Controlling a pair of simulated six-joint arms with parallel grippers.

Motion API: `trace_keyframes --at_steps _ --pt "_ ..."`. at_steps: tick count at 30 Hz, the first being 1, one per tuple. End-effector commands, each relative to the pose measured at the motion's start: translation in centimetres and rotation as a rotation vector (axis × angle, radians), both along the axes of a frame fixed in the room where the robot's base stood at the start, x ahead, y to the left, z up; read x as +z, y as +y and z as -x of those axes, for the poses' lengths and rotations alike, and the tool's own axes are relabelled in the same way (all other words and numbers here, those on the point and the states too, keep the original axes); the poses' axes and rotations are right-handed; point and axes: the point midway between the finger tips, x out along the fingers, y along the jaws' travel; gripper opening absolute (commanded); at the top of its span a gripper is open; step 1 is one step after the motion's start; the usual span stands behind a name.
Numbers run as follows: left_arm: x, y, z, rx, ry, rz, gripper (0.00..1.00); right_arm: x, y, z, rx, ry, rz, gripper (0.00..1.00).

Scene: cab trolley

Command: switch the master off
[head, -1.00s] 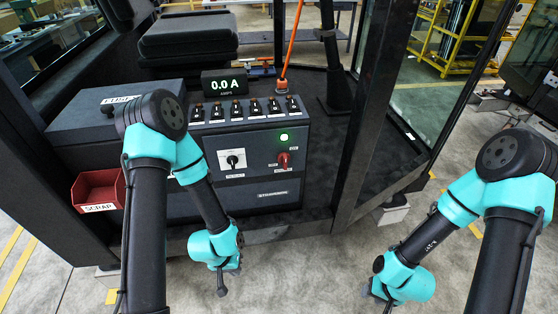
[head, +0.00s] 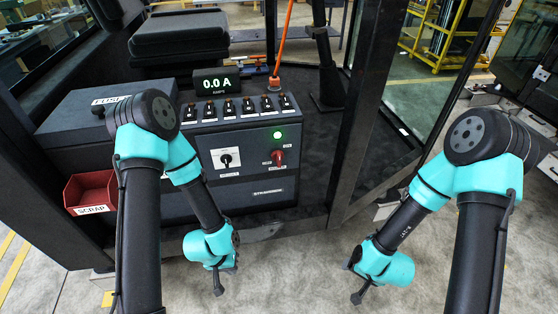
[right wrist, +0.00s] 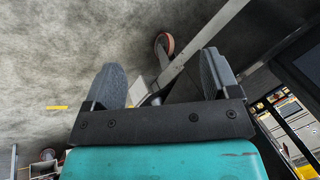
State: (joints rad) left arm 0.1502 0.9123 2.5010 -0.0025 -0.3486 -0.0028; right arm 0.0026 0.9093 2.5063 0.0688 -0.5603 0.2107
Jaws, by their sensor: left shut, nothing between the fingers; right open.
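The red rotary switch (head: 278,157) is on the front panel of the dark console, at its right side, below a lit green lamp (head: 278,135). The small labels around it are too blurred to read. A black rotary selector on a white plate (head: 226,158) is to its left. My left gripper (head: 219,287) is shut and empty, low in front of the console and apart from it. My right gripper (head: 352,284) is low over the floor, right of the console. In the right wrist view its fingers (right wrist: 160,72) are apart with nothing held between them.
A row of several toggle switches (head: 239,108) and a display reading 0.0 A (head: 223,81) top the console. A red scrap bin (head: 91,191) hangs at left. A dark cab post (head: 365,105) stands right of the console. Floor in front is free.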

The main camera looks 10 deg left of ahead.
Motion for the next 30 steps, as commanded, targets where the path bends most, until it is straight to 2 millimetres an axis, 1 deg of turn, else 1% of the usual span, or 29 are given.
trace_keyframes --at_steps 1,6,9,14,19,24,27,30 --pt "0.0 0.0 0.0 0.0 0.0 0.0 0.0 0.9 1.4 -1.0 -0.036 -0.045 -0.007 0.81" --pt "0.0 0.0 0.0 0.0 0.0 0.0 0.0 4.3 5.4 -4.2 -0.207 -0.206 -0.076 0.81" --pt "0.0 0.0 0.0 0.0 0.0 0.0 0.0 6.7 7.9 -5.5 -0.297 -0.298 -0.141 0.81" --pt "0.0 0.0 0.0 0.0 0.0 0.0 0.0 10.9 11.9 -6.8 -0.422 -0.44 -0.282 0.81" --pt "0.0 0.0 0.0 0.0 0.0 0.0 0.0 15.8 16.1 -6.9 -0.527 -0.573 -0.48 0.81" --pt "0.0 0.0 0.0 0.0 0.0 0.0 0.0 21.0 20.0 -5.8 -0.6 -0.678 -0.717 0.81" --pt "0.0 0.0 0.0 0.0 0.0 0.0 0.0 23.5 21.6 -4.8 -0.623 -0.717 -0.842 0.81" --pt "0.0 0.0 0.0 0.0 0.0 0.0 0.0 25.1 22.5 -4.1 -0.634 -0.737 -0.926 0.81"
